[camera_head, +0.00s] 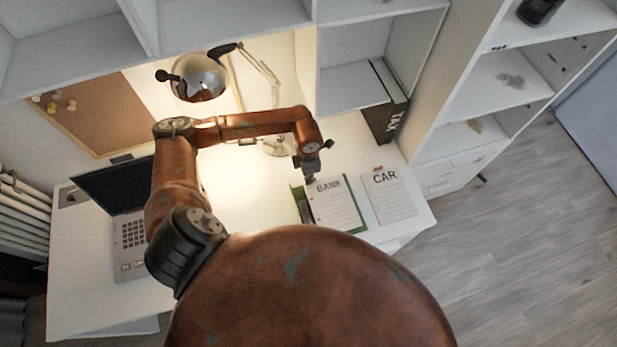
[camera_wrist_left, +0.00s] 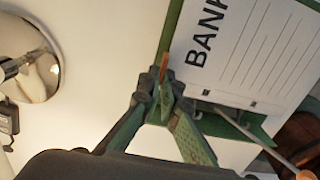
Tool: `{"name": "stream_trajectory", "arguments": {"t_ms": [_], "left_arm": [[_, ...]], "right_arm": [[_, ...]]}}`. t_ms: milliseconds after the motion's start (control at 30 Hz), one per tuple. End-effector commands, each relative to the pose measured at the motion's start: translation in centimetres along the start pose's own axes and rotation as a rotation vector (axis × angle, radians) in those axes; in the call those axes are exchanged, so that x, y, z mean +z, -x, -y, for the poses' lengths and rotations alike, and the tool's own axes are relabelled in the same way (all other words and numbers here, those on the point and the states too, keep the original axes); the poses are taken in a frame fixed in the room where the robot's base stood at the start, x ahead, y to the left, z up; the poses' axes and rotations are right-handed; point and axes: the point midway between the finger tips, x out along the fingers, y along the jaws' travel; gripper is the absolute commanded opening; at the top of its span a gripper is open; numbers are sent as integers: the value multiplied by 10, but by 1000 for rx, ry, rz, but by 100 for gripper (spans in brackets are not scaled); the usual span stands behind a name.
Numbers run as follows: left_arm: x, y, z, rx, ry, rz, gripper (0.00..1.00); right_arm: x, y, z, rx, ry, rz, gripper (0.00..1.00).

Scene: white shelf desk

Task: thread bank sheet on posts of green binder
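The bank sheet (camera_head: 337,207) is white, lined and headed BANK. It lies over the open green binder (camera_head: 361,221), whose green rim shows at its sides. A dark strip, perhaps the binder's mechanism, runs along the sheet's left edge. The wrist view shows the sheet (camera_wrist_left: 250,50) over the binder's green edge (camera_wrist_left: 169,28). My left gripper (camera_head: 309,180) is at the sheet's top left corner. I cannot tell whether the posts pass through the sheet. My right gripper is out of view.
A sheet headed CAR (camera_head: 391,200) lies right of the binder. A black TAX binder (camera_head: 386,117) stands behind it. A laptop (camera_head: 125,215) is at the left, and a lamp (camera_head: 203,76) stands at the back. The desk between laptop and binder is clear.

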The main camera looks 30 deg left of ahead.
Motion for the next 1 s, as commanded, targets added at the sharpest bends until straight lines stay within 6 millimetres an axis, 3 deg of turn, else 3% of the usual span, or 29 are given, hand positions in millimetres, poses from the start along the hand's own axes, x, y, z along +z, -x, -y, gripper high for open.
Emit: {"name": "stream_trajectory", "arguments": {"t_ms": [1000], "left_arm": [[0, -12, 0, 0, 0, 0, 0]], "right_arm": [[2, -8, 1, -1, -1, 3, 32]]}}
